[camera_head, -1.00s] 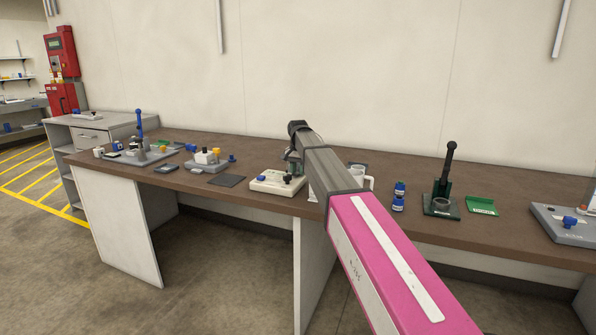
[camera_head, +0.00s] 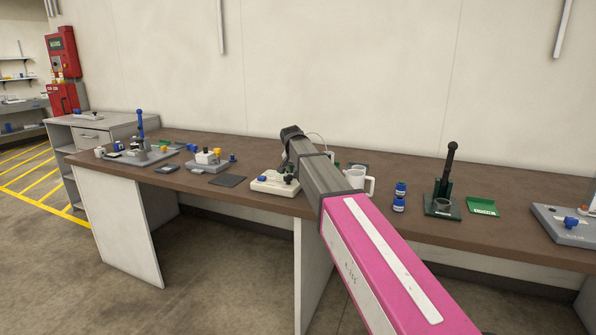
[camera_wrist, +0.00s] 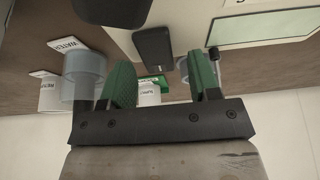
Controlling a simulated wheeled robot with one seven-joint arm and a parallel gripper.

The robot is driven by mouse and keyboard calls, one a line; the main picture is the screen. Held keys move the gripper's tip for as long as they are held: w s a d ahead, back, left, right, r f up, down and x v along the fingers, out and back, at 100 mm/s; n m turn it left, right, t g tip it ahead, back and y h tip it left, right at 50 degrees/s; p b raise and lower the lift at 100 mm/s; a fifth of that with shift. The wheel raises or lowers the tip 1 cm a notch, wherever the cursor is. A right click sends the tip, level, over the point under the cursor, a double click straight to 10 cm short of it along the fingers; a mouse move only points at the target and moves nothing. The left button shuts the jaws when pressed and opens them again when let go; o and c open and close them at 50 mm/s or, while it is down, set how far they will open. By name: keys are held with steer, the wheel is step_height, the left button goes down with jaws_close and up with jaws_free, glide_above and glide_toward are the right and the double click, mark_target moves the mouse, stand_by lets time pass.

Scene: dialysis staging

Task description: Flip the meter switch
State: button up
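A cream device with knobs (camera_head: 268,184) sits near the front edge of the long brown table in the head view. In the wrist view a cream panel (camera_wrist: 195,22) carries a pale screen (camera_wrist: 265,29) and a dark upright lever-like part (camera_wrist: 154,48); it looks like the meter and its switch, but I cannot read a label. My gripper (camera_wrist: 161,64) has two green fingers set apart, with nothing clearly held between them. The dark part shows beyond the gap, and I cannot tell whether it touches. In the head view my gripper (camera_head: 290,172) is partly hidden by my arm above the cream device.
A white mug (camera_head: 356,181), blue-capped bottles (camera_head: 399,197), a green press stand (camera_head: 443,206) and a green tray (camera_head: 482,206) stand to the right. A dark mat (camera_head: 228,180) and grey fixtures lie left. The wrist view shows labelled cups (camera_wrist: 50,96) and a clear container (camera_wrist: 84,76).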

steer(key=v, duration=1)
steer(key=shift+r, duration=0.35)
steer(key=shift+s, duration=0.2)
